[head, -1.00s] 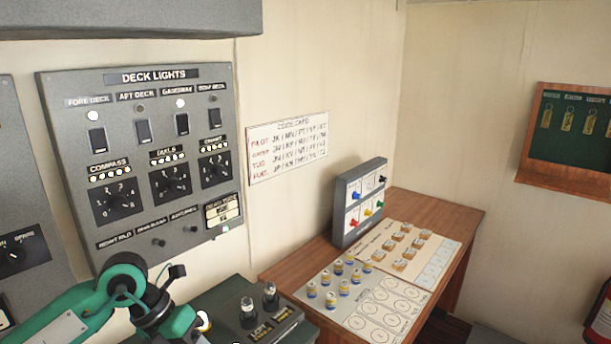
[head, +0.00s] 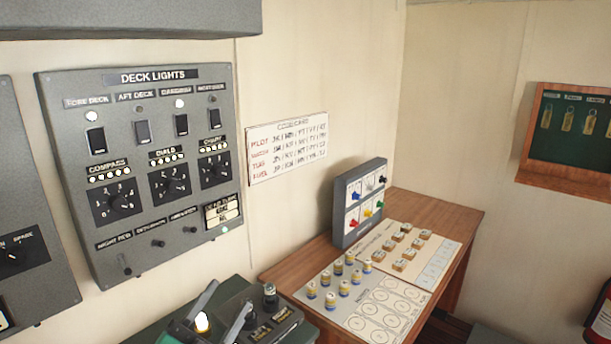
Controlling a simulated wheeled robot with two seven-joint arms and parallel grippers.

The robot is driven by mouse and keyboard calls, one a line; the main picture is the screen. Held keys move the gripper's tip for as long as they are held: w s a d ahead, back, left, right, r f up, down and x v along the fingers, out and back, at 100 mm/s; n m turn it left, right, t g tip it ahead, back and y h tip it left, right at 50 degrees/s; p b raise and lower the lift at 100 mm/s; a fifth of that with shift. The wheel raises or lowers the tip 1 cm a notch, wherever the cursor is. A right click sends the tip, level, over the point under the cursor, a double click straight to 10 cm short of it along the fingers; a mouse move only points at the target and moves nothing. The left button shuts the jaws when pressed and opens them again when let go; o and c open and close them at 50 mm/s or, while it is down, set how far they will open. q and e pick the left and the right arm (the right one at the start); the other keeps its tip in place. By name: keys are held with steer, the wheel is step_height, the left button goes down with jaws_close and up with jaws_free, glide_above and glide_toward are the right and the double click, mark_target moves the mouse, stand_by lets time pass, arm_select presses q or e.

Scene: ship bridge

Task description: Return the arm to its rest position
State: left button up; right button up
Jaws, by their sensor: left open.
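My left gripper (head: 233,295) is at the bottom edge of the head view. Its two grey fingers are spread apart and point up and to the right, and I see nothing held between them. Some green of my left arm shows at the very bottom; the rest of the arm is out of view. The gripper appears in front of the dark lever console (head: 285,328) and hides part of it; whether they touch I cannot tell. My right gripper is not in view.
The deck lights panel (head: 150,215) hangs on the wall above. A wooden table (head: 440,205) stands to the right with small marked pieces, printed sheets and a grey switch box (head: 345,215). A black-knobbed lever (head: 270,297) rises from the console. The space before the panel is clear.

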arm_select(q)
steer(key=s+a+f+n+g+y, duration=0.25)
steer(key=a+f+n+y, duration=0.3)
steer(key=f, duration=0.35)
steer(key=s+a+f+n+g+y, duration=0.2)
steer(key=a+f+n+g+y, duration=0.2)
steer(key=f+n+y, duration=0.45)
steer(key=s+f+g+h, duration=0.3)
steer(key=s+f+g, duration=0.7)
steer(key=s+f, duration=0.7)
steer(key=s+f+g+b, duration=0.25)
steer(key=f+b, duration=0.35)
steer(key=f, duration=2.9)
steer(key=s+a+f+b, duration=0.3)
steer(key=s+f+b, duration=0.1)
steer(key=s+f, duration=1.5)
step_height(320, 180, down, 4)
steer(key=shift+s+f+m+y, duration=0.2)
steer(key=shift+m+y, duration=0.1)
steer(key=shift+m, duration=0.1)
